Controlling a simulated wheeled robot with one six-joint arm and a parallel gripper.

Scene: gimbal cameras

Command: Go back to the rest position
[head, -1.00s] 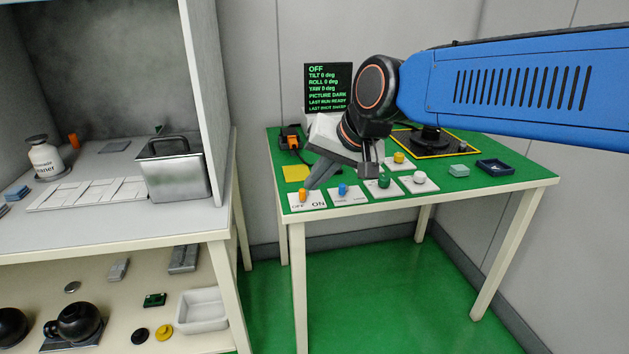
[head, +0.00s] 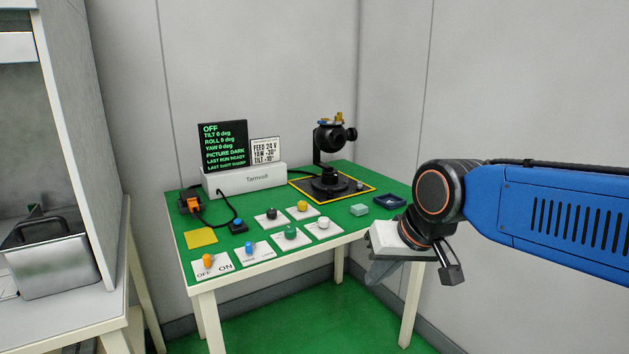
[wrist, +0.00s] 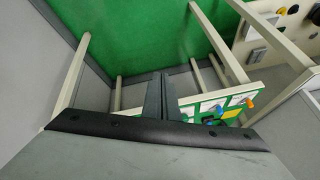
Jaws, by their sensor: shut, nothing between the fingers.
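My gripper (head: 385,272) hangs in front of the right front edge of the green-topped table (head: 262,268) in the head view, partly covered by its own wrist. In the wrist view my gripper (wrist: 160,80) has its two fingers together with nothing between them. It is apart from the table's controls. The blue arm reaches in from the right. The black gimbal camera (head: 330,150) stands upright in a yellow-bordered square at the back of the table. The display (head: 222,147) reads OFF, with tilt, roll and yaw at 0 deg and picture dark.
Several knob plates, such as the OFF/ON switch (head: 208,262) with an orange knob, line the table's front. A dark blue tray (head: 390,201) and a teal block (head: 359,210) lie at the right. A metal bin (head: 50,262) stands on the left bench. Green floor is open below.

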